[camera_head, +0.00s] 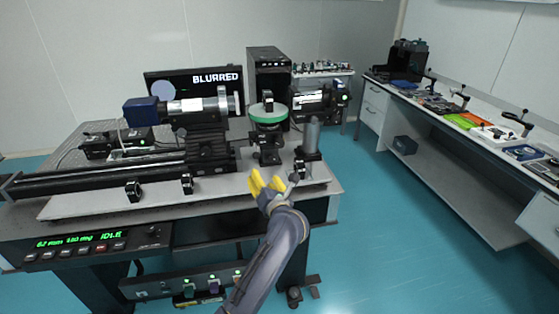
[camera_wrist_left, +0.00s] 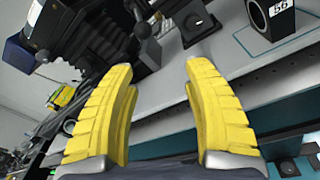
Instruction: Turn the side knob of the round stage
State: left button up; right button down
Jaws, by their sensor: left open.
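The round stage (camera_head: 268,114) has a green rim and sits on a black mount in the middle of the head view, with a small black part on top. Its side knob is too small to tell apart in the head view. My left gripper (camera_head: 267,179) has yellow fingers and is open and empty, in front of and below the stage, near the bench's front edge. My right gripper is not in view.
A grey post (camera_head: 313,134) stands right of the stage. A large black-and-silver instrument (camera_head: 205,115) stands to its left. Small black ring mounts (camera_head: 133,190) stand along the bench's front. A monitor reading "BLURRED" (camera_head: 205,78) stands behind. A side bench (camera_head: 450,165) runs along the right.

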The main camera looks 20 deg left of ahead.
pick_arm(q)
jog(key=w+d+r+n+g+h, duration=0.1)
jog(key=d+r+n+g+h, duration=0.15)
jog(key=d+r+n, duration=0.2)
jog(key=h, duration=0.1)
send_near(272, 159)
jog(key=shift+n+t, duration=0.25)
jog(key=shift+n, duration=0.2)
jog(key=x, duration=1)
jog(key=shift+a+f, duration=0.1)
jog(key=shift+f, duration=0.15)
jog(key=shift+s, duration=0.1)
grip_shut()
